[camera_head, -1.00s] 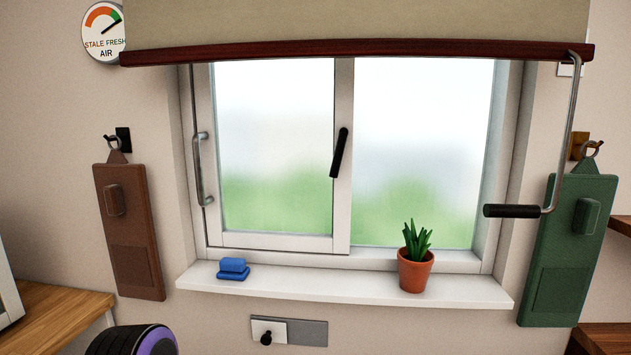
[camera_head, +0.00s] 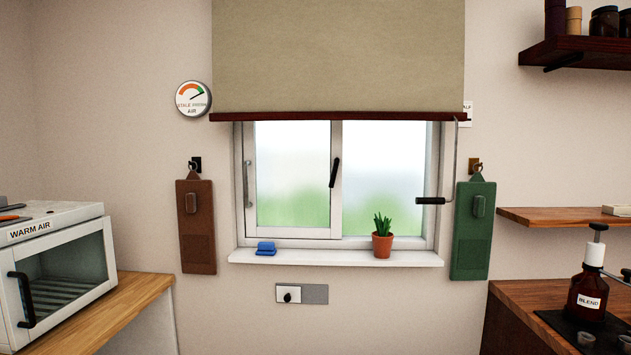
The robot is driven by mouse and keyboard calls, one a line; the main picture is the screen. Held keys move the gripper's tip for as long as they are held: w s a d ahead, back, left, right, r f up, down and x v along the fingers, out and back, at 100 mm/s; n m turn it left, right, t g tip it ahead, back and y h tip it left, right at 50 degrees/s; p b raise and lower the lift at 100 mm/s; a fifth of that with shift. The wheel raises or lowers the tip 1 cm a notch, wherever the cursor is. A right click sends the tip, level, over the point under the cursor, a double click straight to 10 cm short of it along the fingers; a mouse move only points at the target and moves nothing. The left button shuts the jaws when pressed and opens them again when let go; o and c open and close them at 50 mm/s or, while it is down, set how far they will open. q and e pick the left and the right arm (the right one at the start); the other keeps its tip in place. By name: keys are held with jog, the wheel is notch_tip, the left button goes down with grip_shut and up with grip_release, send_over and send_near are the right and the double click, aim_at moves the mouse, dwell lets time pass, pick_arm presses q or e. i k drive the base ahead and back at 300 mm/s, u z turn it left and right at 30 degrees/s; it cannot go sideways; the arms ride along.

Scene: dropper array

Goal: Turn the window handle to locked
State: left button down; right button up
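The black window handle (camera_head: 335,172) is on the middle upright of the white window frame (camera_head: 337,215). It stands near upright with a slight tilt, its top leaning right. The left sash (camera_head: 292,175) has a grey vertical pull bar (camera_head: 247,184) on its left side and looks closed. Neither of my grippers is in view.
A beige blind (camera_head: 340,55) hangs over the window top, with a crank (camera_head: 432,200) at its right. A plant pot (camera_head: 382,245) and blue sponge (camera_head: 266,248) stand on the sill (camera_head: 335,258). A warm air oven (camera_head: 60,270) is left; a blend bottle (camera_head: 588,290) is right.

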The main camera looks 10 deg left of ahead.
aim_at(337, 160)
jog(key=u, duration=0.6)
jog(key=i, duration=1.3)
jog(key=z, duration=0.5)
